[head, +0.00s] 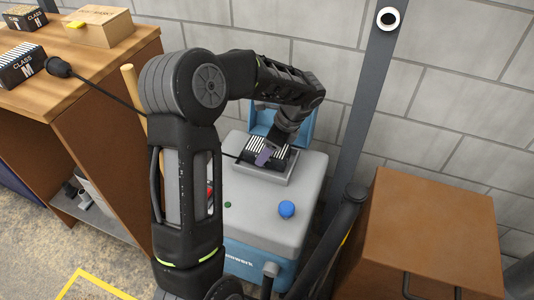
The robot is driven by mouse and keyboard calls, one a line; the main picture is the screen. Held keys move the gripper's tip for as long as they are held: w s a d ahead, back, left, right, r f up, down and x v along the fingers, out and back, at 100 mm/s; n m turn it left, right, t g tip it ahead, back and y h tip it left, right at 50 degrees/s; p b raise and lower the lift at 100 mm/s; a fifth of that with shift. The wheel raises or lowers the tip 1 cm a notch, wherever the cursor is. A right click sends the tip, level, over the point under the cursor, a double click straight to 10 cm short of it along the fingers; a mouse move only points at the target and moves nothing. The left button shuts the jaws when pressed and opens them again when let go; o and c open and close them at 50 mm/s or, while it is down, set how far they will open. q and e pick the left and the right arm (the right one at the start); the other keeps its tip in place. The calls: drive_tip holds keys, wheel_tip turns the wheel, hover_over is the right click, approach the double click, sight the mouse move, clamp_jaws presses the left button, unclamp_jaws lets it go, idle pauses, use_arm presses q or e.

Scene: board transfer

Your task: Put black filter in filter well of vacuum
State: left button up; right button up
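The vacuum (255,200) is a grey-topped, blue-bodied machine on the floor against the wall, with its blue lid (262,118) standing open at the back. The filter well (268,179) is a raised grey frame on its top. The black filter (251,158), with white stripes, is at the well and looks slightly tilted; I cannot tell if it is seated. My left gripper (268,153) reaches down over the filter, a purplish fingertip against its near side. The other finger is hidden, so its grip is unclear. My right gripper is out of view.
A wooden bench (90,50) at left holds a box marked CLASS M (22,66), another black box (25,18) and a cardboard box (98,26). A brown cabinet (430,225) stands at right. A grey post (362,120) rises behind the vacuum. A blue knob (286,209) sticks up from its top.

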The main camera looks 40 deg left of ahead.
use_arm(q)
drive_tip(key=shift+f, duration=0.55)
drive_tip(key=o, duration=1.2)
drive_tip(key=shift+f, duration=0.1)
drive_tip(key=p+v, duration=0.3)
drive_tip(key=v, duration=0.9)
